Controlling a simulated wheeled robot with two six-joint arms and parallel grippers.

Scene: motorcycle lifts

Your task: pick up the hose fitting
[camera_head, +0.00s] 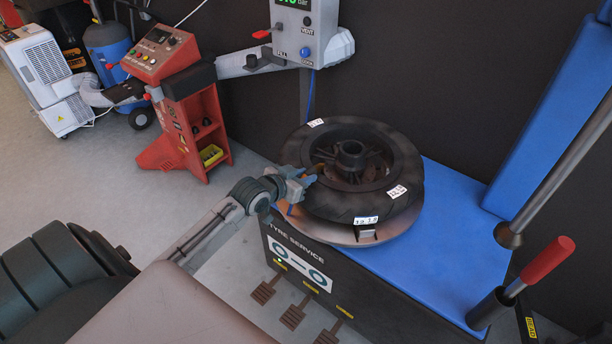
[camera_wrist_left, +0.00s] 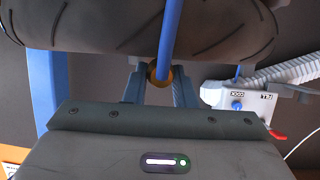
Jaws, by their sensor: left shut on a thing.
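My left gripper (camera_head: 304,182) reaches in from the left to the near-left side of the wheel. In the left wrist view its two fingers (camera_wrist_left: 158,88) are shut on the hose fitting (camera_wrist_left: 159,73), a small brass-coloured round piece. A blue hose (camera_wrist_left: 171,38) runs up past the fitting in that view and partly covers it. In the head view the hose fitting (camera_head: 318,169) is a small yellowish spot at the fingertips, over the tyre's edge. I cannot tell whether it touches the tyre. My right gripper is not in view.
A black tyre on a rim (camera_head: 405,208) lies flat on the turntable of a blue-topped tyre machine (camera_head: 440,265). A grey inflator box (camera_head: 305,30) hangs behind it. A red cabinet (camera_head: 190,115) stands back left. Blue and grey posts rise at right.

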